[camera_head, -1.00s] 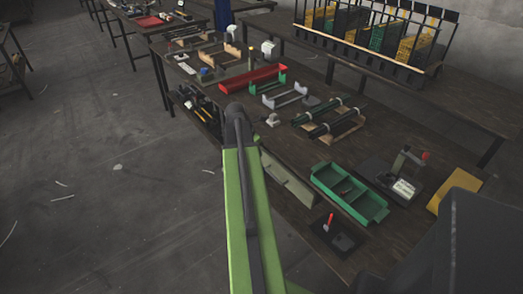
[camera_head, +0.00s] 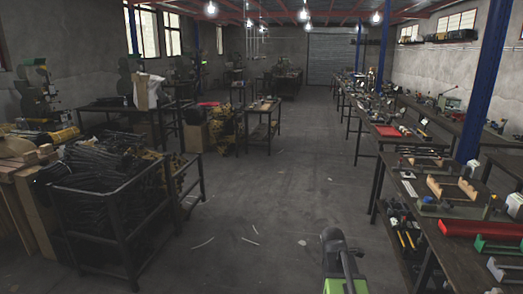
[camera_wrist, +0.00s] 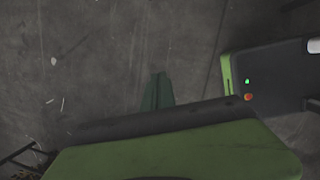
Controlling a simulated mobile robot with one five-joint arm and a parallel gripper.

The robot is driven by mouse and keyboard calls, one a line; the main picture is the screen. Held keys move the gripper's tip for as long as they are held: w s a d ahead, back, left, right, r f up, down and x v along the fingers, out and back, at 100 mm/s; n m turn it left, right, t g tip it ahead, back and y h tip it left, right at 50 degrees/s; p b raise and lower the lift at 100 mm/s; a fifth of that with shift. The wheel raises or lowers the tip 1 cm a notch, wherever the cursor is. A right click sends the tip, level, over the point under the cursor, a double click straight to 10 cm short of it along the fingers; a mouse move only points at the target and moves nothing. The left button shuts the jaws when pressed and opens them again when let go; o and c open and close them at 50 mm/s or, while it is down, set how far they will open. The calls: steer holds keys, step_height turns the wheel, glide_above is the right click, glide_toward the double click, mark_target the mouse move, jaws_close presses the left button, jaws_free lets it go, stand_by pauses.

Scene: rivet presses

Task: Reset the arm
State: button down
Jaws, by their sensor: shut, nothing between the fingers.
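My arm shows at the bottom of the head view as a dark joint with a bright green link below it, over bare floor. My gripper cannot be made out in the head view. In the wrist view, my gripper (camera_wrist: 158,77) shows as two dark green fingers lying close together, shut and empty. The fingers point away over the grey floor and touch nothing. Green and dark parts of my own body fill the lower and right side of the wrist view.
A long workbench (camera_head: 451,262) with fixtures and a red tray (camera_head: 480,229) runs along the right. A black metal bin (camera_head: 114,205) full of dark parts stands at left. The floor (camera_head: 280,190) between them is clear. Blue posts (camera_head: 484,80) rise at right.

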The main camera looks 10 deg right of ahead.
steer(key=s+a+r+m+y+p, duration=0.1)
steer(key=s+a+m+y, duration=0.2)
steer(key=a+m, duration=1.4)
steer(key=s+a, duration=0.1)
steer(key=a, duration=0.6)
steer(key=shift+r+m+g, duration=0.15)
steer(key=shift+m+g, duration=0.15)
steer(key=shift+g, duration=0.1)
steer(key=shift+s+a, duration=0.1)
steer(key=shift+a, duration=0.05)
